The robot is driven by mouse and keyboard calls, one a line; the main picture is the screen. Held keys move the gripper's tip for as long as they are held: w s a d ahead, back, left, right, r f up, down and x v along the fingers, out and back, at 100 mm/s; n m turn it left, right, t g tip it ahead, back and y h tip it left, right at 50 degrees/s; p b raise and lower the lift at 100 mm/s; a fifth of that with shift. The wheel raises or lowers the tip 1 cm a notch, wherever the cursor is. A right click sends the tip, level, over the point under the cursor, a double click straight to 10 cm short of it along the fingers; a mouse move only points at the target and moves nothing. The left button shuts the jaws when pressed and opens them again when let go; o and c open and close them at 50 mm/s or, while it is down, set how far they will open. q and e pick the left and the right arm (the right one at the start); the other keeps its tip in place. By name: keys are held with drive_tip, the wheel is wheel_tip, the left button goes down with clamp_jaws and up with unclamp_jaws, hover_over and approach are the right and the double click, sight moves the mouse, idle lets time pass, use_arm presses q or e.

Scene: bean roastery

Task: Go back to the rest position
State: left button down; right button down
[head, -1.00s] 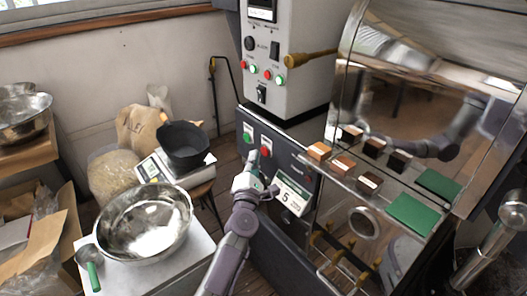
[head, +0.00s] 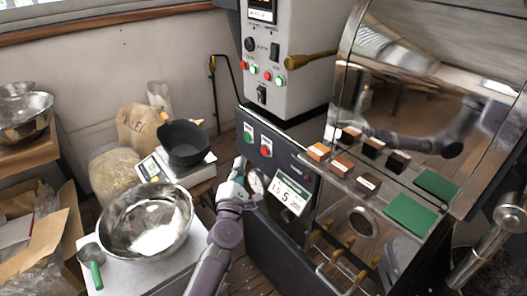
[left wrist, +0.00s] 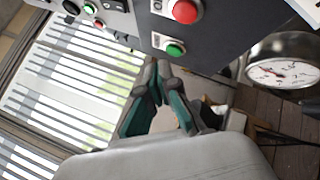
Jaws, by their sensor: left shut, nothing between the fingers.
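My left gripper (head: 240,163) is in front of the dark machine panel, just below the green button (head: 248,138) and red button (head: 265,146). Its fingers are shut and empty. In the left wrist view the gripper (left wrist: 158,72) points at the panel, with the red button (left wrist: 184,10) and green button (left wrist: 175,48) beyond its tips. A round dial gauge (left wrist: 282,68) is to the right there. My right gripper is in neither view.
The roaster's shiny front (head: 410,100) is on the right, above several coloured blocks and green pads (head: 438,184). A metal bowl (head: 146,222) and green-handled scoop (head: 91,262) are on the left table. A black pan (head: 184,145) sits on a scale.

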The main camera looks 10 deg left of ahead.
use_arm(q)
drive_tip(key=shift+d, duration=0.1)
idle(0.4)
